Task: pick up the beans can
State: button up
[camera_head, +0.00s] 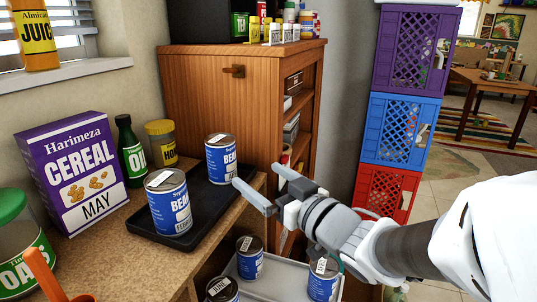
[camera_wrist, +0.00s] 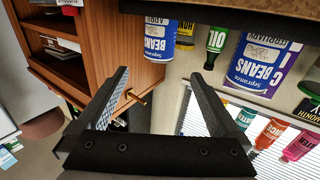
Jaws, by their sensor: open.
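Two blue beans cans stand upright on a black tray (camera_head: 205,214) on the counter. The far can (camera_head: 221,159) is nearest my gripper (camera_head: 259,177); the near can (camera_head: 168,202) stands to the front left. My gripper is open and empty, just right of the far can, its fingers pointing towards it and apart from it. In the wrist view the far can (camera_wrist: 160,40) shows beyond the open fingertips (camera_wrist: 160,76), partly cut by a dark edge. The near can (camera_wrist: 258,64) shows to its right. More beans cans (camera_head: 249,258) stand on a lower grey tray (camera_head: 277,286).
A purple cereal box (camera_head: 70,170), a green oil bottle (camera_head: 131,152) and a honey jar (camera_head: 161,143) stand behind the black tray. An oats jar (camera_head: 22,245) is at the left. A wooden cabinet (camera_head: 225,95) rises behind. Stacked crates (camera_head: 396,130) stand at the right.

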aim_at(228, 154)
jog(key=p+x, duration=0.7)
jog(key=x, duration=0.3)
jog(key=shift+w+a, duration=0.1)
jog(key=shift+w, duration=0.05)
jog(key=shift+f+p+x, duration=0.2)
jog(key=shift+p+x, duration=0.45)
jog(key=shift+x, duration=2.4)
jog(key=shift+r, duration=0.1)
grip_shut()
